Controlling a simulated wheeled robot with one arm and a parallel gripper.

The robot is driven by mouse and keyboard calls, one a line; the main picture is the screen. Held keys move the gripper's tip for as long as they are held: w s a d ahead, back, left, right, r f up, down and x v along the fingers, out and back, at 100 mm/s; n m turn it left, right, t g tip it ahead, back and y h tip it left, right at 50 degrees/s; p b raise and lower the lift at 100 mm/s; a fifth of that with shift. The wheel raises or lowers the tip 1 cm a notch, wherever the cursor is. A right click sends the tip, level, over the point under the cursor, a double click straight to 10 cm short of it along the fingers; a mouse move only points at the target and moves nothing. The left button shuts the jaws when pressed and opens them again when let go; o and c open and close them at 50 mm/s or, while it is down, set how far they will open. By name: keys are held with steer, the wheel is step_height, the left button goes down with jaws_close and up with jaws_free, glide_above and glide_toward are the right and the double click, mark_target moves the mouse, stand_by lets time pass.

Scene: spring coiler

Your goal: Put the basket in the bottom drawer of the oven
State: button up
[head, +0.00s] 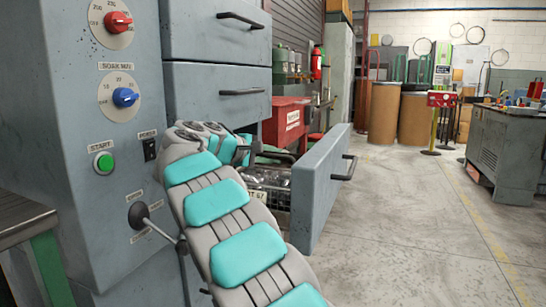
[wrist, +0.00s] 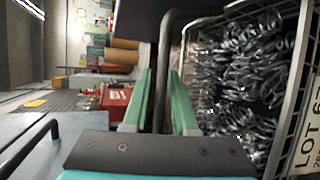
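The basket (wrist: 186,62) is a wire basket full of shiny metal coils with a white "LOT 67" tag; it fills the right of the wrist view. In the head view the basket (head: 268,196) is low at the open bottom drawer (head: 320,190) of the grey oven (head: 75,190), partly hidden by my arm; I cannot tell whether it rests on the drawer floor. My gripper (wrist: 161,78) has its green fingers close together on either side of the basket's dark handle (wrist: 170,35), and looks shut on it. In the head view my arm mostly hides the gripper.
Two closed drawers (head: 215,85) with bar handles are above the open one. A red cabinet (head: 287,122) stands behind the drawer. A grey bench (head: 508,145) and brown drums (head: 384,112) are farther right. The floor (head: 410,230) right of the drawer is clear.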

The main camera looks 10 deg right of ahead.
steer(key=shift+o, duration=1.1)
steer(key=shift+p+v, duration=0.35)
steer(key=shift+v, duration=3.4)
